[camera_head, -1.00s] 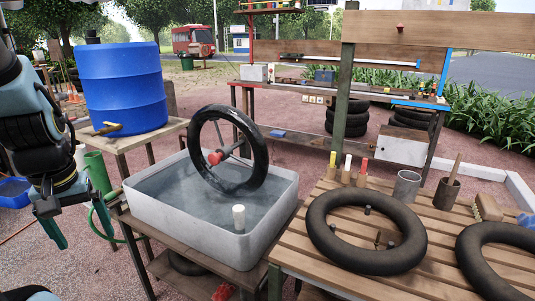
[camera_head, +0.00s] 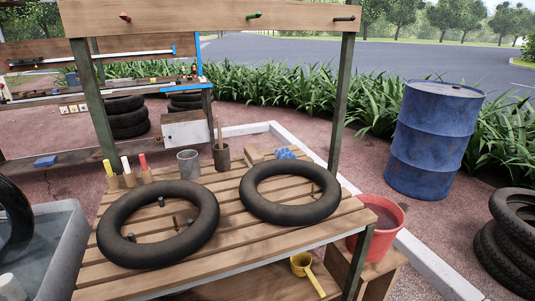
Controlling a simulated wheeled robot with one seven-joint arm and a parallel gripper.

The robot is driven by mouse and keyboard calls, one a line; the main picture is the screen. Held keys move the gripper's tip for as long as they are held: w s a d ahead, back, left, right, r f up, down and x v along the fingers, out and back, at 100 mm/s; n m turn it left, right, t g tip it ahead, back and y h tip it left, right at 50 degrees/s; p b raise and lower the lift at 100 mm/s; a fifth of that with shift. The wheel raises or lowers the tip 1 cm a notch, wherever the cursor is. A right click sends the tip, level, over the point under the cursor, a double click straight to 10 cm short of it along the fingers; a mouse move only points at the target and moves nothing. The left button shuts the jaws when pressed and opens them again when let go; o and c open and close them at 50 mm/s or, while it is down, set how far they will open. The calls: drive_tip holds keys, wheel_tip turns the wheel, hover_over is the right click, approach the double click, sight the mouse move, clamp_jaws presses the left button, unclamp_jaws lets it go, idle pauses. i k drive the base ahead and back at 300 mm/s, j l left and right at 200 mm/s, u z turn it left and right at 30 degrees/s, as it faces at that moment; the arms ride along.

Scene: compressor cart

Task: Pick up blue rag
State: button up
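A small crumpled blue thing, which looks like the blue rag (camera_head: 285,154), lies on the slatted wooden table (camera_head: 208,241) near its back edge. It is just behind the right-hand black inner tube (camera_head: 290,214), which hides its lower part. A wooden brush or block (camera_head: 256,156) is close to its left. My gripper is not in the current view.
Another inner tube (camera_head: 158,260) lies on the table's left. A grey cup (camera_head: 188,163), a brown pot (camera_head: 221,158) and marker-like sticks stand behind it. A red bucket (camera_head: 381,238), yellow scoop (camera_head: 303,265) and blue drum (camera_head: 434,140) are to the right.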

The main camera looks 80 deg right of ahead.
sight(285, 152)
drive_tip(key=k+l+z, duration=0.1)
drive_tip(key=k+l, duration=0.3)
drive_tip(key=l, duration=0.25)
drive_tip(key=k+l+z, duration=0.25)
drive_tip(key=k+l, duration=0.15)
drive_tip(key=l, duration=0.25)
drive_tip(key=k+l+z, duration=0.1)
drive_tip(key=l, duration=0.25)
drive_tip(key=k+l, duration=0.2)
drive_tip(key=l, duration=0.2)
drive_tip(key=k+l+z, duration=0.15)
drive_tip(key=l, duration=0.2)
